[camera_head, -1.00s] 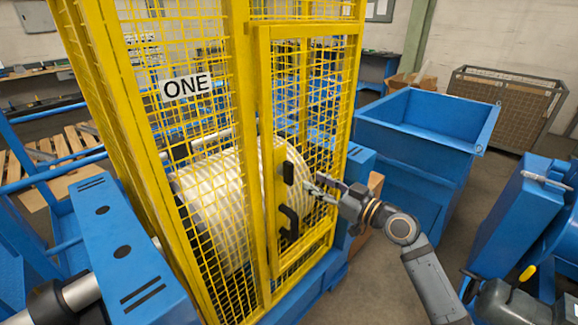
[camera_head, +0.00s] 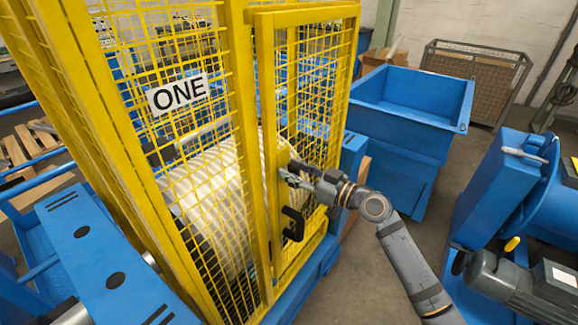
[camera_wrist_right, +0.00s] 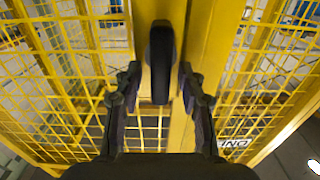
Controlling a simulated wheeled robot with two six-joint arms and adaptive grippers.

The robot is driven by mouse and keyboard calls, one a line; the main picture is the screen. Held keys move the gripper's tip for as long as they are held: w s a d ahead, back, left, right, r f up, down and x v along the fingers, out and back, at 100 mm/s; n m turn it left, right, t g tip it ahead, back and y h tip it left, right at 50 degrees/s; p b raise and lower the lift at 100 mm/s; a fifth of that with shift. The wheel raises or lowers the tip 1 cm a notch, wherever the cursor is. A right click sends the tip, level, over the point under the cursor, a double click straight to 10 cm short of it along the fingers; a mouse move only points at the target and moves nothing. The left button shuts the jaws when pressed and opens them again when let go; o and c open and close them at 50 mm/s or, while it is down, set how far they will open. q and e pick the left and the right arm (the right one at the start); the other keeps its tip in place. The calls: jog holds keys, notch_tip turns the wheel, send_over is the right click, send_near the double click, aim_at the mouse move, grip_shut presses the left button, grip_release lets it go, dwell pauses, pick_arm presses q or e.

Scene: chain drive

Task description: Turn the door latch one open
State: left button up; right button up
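The yellow mesh door (camera_head: 264,80) stands beside the fixed panel carrying the sign ONE (camera_head: 177,94). Its latch (camera_wrist_right: 161,60) is a black lever that hangs upright in the right wrist view. My right gripper (camera_head: 284,176) is at the door's left edge, in front of the latch, and largely covers it in the head view. In the wrist view the right gripper's fingers (camera_wrist_right: 157,85) are open, one on each side of the lever, with gaps visible. A black pull handle (camera_head: 292,225) is below the gripper on the door. My left gripper is not in view.
A pale, ribbed drum (camera_head: 200,185) is behind the mesh. A blue bin (camera_head: 410,105) stands behind and right of the door. Blue machinery with a grey motor (camera_head: 520,290) is at the right. Open floor lies between them.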

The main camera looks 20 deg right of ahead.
jog(key=shift+c, duration=0.4)
jog(key=c, duration=0.7)
grip_shut()
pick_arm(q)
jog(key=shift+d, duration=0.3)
